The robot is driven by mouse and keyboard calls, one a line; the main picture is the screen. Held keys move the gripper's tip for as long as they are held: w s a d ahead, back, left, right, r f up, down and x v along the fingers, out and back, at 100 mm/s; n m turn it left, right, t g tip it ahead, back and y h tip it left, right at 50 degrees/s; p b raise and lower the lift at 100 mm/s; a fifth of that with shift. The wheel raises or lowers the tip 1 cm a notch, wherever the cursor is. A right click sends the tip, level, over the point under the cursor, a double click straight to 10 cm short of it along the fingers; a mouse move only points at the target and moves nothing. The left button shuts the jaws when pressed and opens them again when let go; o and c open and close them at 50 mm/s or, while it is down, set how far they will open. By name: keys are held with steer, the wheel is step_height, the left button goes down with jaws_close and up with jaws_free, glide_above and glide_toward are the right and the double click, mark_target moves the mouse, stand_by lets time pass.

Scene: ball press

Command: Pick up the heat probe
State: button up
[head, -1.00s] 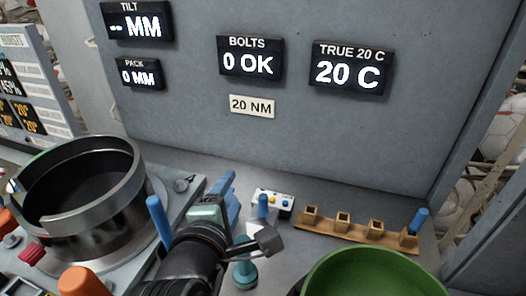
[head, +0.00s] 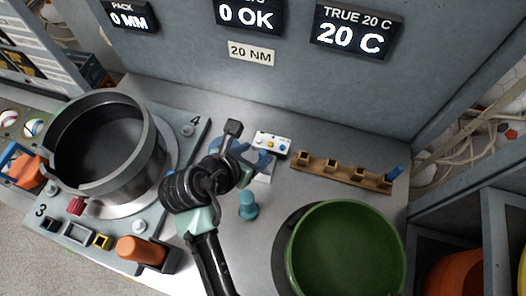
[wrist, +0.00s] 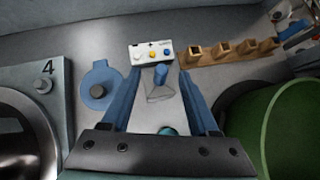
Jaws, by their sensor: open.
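A short blue handle standing in a small pale grey holder, which I take for the heat probe, shows in the wrist view (wrist: 161,74). In the head view my arm hides most of it, and the pale holder (head: 265,175) shows beside the wrist. My gripper (wrist: 159,70) is open, its two long blue fingers reaching down on either side of the handle with gaps visible. Nothing is held. In the head view my gripper (head: 243,155) is over the bench, just left of the white button box (head: 272,142). How far the fingertips are above the holder I cannot tell.
A wooden rack (head: 342,174) with a blue stick (head: 394,173) at its right end stands right. A green bowl (head: 346,250) is front right. A teal knob-topped piece (head: 248,206) stands nearer me. A metal ring (head: 105,150) is left. A blue disc (wrist: 100,88) lies left of the fingers.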

steer(key=x, duration=0.3)
steer(key=shift+s+p+x, duration=0.25)
steer(key=shift+p+x, duration=0.1)
steer(key=shift+x, duration=2.25)
steer(key=shift+f, duration=0.2)
steer(key=shift+c, duration=0.2)
jaws_close()
